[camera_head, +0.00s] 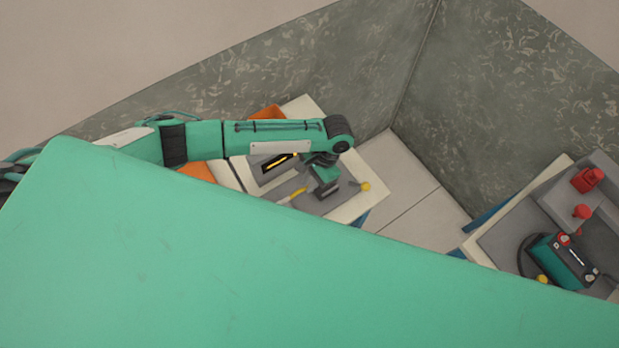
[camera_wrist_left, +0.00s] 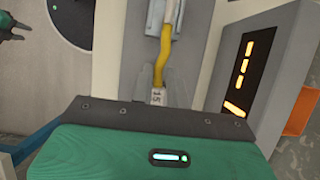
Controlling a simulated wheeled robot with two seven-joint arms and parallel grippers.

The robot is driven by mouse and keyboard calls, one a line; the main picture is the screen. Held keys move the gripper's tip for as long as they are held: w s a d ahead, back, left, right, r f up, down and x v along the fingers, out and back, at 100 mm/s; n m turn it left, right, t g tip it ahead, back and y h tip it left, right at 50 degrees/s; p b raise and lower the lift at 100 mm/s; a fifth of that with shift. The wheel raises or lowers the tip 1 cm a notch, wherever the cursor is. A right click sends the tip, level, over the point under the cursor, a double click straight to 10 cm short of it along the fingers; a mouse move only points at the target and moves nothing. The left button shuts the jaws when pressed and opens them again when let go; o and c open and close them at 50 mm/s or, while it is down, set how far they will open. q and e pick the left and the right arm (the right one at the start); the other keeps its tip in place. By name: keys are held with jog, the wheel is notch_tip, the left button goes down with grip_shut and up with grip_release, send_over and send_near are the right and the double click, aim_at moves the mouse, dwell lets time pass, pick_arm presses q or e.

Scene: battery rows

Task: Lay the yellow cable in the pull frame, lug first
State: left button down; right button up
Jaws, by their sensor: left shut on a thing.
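My left gripper (camera_head: 327,190) is low over the grey work surface of the left table. In the left wrist view its fingers (camera_wrist_left: 160,92) are shut on the yellow cable (camera_wrist_left: 160,65). A white tag with dark print sits on the cable between the fingers, and a pale sleeve shows at the top. The cable also shows in the head view (camera_head: 297,196), left of the gripper. Further up, it lies along a narrow grey channel. I cannot tell for sure which part is the pull frame, and no lug is clear. A dark green shape at the wrist view's left edge may be my right gripper (camera_wrist_left: 12,28).
A dark panel (camera_wrist_left: 245,72) with glowing orange bars stands beside the cable. A yellow knob (camera_head: 366,186) is near the table's right edge. Orange bins (camera_head: 265,113) flank the table. A second table at right holds a teal battery unit (camera_head: 562,262) and red items (camera_head: 587,180).

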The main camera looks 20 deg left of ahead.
pick_arm(q)
notch_tip(320, 180, down, 3)
jog(key=shift+f+b, duration=0.15)
jog(key=shift+b, duration=0.4)
jog(key=shift+f+b, duration=0.7)
jog(key=shift+f, duration=0.9)
jog(key=c, duration=1.3)
grip_release()
